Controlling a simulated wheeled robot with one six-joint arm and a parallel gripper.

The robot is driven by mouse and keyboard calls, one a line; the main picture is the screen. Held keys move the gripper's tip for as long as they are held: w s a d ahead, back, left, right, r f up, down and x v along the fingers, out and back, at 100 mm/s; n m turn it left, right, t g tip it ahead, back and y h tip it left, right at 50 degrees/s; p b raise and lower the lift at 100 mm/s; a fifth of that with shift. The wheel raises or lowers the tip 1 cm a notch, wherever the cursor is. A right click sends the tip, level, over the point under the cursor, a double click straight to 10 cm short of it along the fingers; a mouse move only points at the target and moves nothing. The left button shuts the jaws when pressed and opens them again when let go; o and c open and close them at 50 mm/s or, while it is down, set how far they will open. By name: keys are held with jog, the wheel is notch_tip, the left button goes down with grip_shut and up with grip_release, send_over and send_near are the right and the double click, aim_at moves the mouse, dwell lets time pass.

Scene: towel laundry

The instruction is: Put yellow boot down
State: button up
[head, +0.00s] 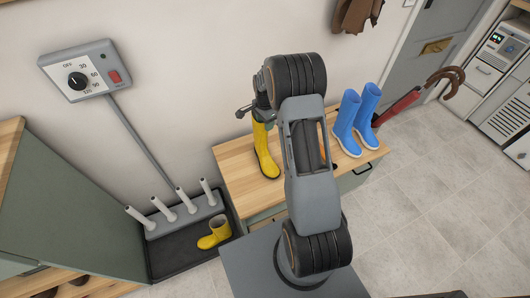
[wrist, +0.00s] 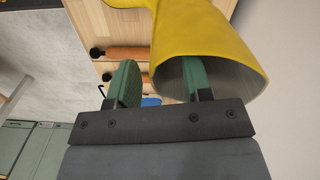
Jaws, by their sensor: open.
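One yellow boot (head: 265,160) stands upright on the wooden top of the low cabinet (head: 235,163), left of my arm. In the wrist view the yellow boot (wrist: 212,36) fills the upper right, its round opening facing the camera. My gripper (wrist: 160,66) is open at the top of that boot. One green finger is outside the shaft on the left; the other is at the opening and looks to be inside it. I cannot tell whether either touches.
A pair of blue boots (head: 353,120) stands at the right of the cabinet top. A red umbrella (head: 398,106) leans beyond them. The rack has several upright white pegs (head: 163,208). A dial panel (head: 80,70) is on the wall. The tiled floor (head: 430,190) at right is clear.

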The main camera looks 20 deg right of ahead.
jog(key=shift+f, duration=0.15)
grip_shut()
dwell(0.4)
